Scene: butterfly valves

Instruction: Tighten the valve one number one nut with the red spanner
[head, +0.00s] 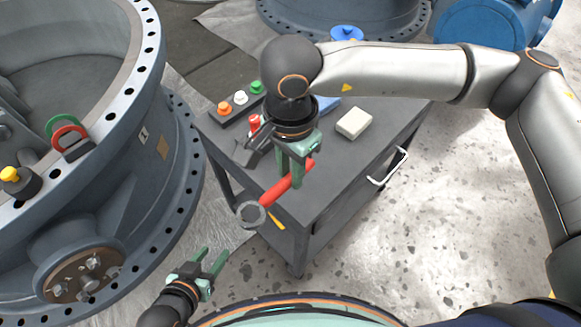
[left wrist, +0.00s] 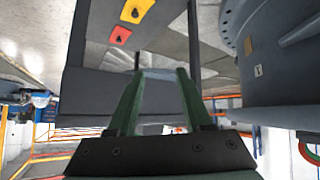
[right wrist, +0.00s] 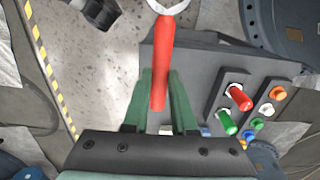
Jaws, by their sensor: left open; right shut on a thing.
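The red spanner (head: 287,183) is held in my right gripper (head: 297,175) above the front edge of the cart, its grey ring end (head: 251,214) pointing down-left. In the right wrist view the red handle (right wrist: 162,65) lies between the fingers, with the ring at the top edge, partly cut off. My left gripper (head: 212,268) is open and empty, low in front of the cart, right of the valve's round cover. The big grey valve (head: 125,170) at left carries a plate marked 1 (head: 144,134). Several bolts or nuts (head: 88,278) show on its cover; their numbers cannot be read.
The dark cart (head: 330,175) holds a block with coloured knobs (head: 240,99), a beige block (head: 353,123) and a blue item, partly hidden. Red and green rings (head: 66,133) and a yellow-topped piece (head: 14,181) sit on the valve rim. Floor right of the cart is clear.

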